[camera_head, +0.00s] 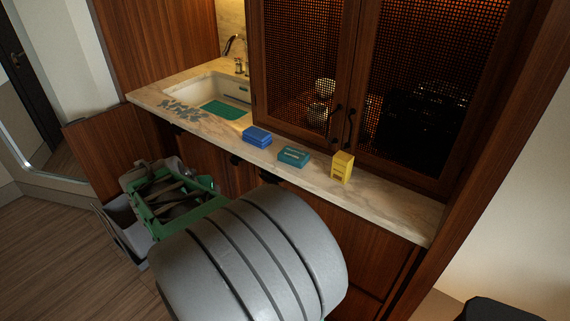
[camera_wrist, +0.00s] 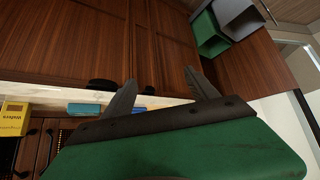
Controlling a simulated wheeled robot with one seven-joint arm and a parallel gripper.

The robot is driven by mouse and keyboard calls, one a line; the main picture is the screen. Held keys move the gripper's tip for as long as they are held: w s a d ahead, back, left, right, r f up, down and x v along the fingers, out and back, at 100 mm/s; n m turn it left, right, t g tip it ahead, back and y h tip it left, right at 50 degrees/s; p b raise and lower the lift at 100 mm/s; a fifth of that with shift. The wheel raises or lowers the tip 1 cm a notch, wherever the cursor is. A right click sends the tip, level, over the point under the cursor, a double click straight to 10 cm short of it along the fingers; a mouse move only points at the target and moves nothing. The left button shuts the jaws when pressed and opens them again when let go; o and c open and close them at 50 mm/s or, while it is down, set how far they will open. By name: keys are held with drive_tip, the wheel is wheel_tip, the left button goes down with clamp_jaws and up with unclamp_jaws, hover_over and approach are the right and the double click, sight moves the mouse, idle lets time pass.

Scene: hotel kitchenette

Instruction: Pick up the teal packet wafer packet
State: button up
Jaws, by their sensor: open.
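The teal wafer packet (camera_head: 293,156) lies flat on the marble counter in the head view, between a blue packet (camera_head: 257,136) and a yellow packet (camera_head: 342,167). In the wrist view the teal packet (camera_wrist: 84,109) shows at the counter edge, left of my gripper's fingers and partly cut off by the gripper body. My gripper (camera_wrist: 160,76) is open, with its two dark fingers spread and nothing between them. It is apart from the packet, in front of the cabinet doors. In the head view I cannot clearly make out the fingertips.
The counter (camera_head: 400,204) has a sink (camera_head: 222,95) at its left end. Mesh-fronted cabinet doors (camera_head: 305,75) stand close behind the packets. The yellow packet (camera_wrist: 14,118) shows at the wrist view's left edge. Green and grey bins (camera_wrist: 208,33) stand beside the lower cabinets.

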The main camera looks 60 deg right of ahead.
sight(294, 153)
drive_tip(key=shift+o, duration=0.7)
drive_tip(key=s+d+m+g+h, duration=0.1)
drive_tip(key=s+d, duration=0.1)
drive_tip(key=d, duration=0.3)
drive_tip(key=s+d+f+m+h+b, duration=0.1)
drive_tip(key=s+d+m+h, duration=0.1)
drive_tip(key=d, duration=0.4)
drive_tip(key=shift+d+f+m+g, duration=0.25)
drive_tip(key=shift+d+m+g, duration=0.05)
drive_tip(key=shift+g, duration=0.1)
drive_tip(key=o, duration=0.5)
drive_tip(key=s+d+m+g+h, duration=0.1)
drive_tip(key=s+d, duration=0.2)
drive_tip(key=d, duration=0.1)
drive_tip(key=s+d+r+m+g+h, duration=0.1)
drive_tip(key=s+d, duration=0.2)
drive_tip(key=d, duration=0.1)
drive_tip(key=s+d+m+g+h+b, duration=0.1)
drive_tip(key=s+d+m, duration=0.1)
drive_tip(key=s+d, duration=0.1)
drive_tip(key=shift+d+r, duration=0.2)
drive_tip(key=shift+d, duration=0.35)
drive_tip(key=shift+c, duration=0.2)
drive_tip(key=shift+o, duration=0.3)
drive_tip(key=x, duration=0.3)
drive_tip(key=p+x, duration=0.1)
drive_tip(key=x, duration=0.3)
drive_tip(key=shift+w+d+r+p, duration=0.15)
drive_tip(key=shift+d+p, duration=0.15)
